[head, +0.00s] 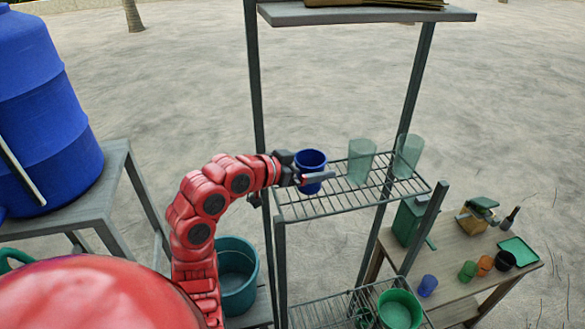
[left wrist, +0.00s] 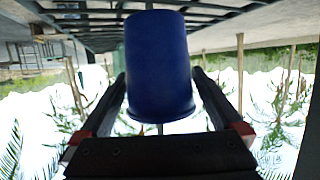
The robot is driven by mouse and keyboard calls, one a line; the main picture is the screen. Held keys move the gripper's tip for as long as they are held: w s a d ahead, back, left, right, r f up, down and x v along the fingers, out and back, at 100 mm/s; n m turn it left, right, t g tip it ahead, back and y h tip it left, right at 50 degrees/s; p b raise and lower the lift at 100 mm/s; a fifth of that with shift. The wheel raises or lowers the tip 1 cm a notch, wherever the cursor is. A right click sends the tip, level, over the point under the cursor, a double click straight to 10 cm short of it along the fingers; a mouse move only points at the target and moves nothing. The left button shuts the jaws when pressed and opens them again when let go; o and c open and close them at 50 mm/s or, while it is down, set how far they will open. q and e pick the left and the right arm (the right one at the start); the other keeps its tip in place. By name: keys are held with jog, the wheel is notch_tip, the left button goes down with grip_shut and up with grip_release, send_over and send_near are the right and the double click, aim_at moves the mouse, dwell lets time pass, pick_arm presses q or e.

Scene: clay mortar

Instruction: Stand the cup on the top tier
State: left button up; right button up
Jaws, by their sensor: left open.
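A blue cup (head: 311,159) is upright at the left end of the wire shelf (head: 330,208), the middle level of a tall metal rack. In the left wrist view, which is upside down, the cup (left wrist: 158,65) is between the two fingers with its base towards the wire shelf. My left gripper (head: 315,177) is open around the cup; one finger passes in front of it and the other is mostly hidden behind it. The rack's top board (head: 370,15) is high above, with something flat on it. My right gripper is not in view.
Two clear glasses (head: 361,160) (head: 408,155) stand on the same wire shelf, right of the cup. Rack posts (head: 257,100) rise close to my left arm. A lower shelf holds a green bucket (head: 399,310). A wooden table (head: 455,255) with small cups is at right.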

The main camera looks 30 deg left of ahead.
pick_arm(q)
jog(key=b+v, duration=0.2)
jog(key=v, duration=0.8)
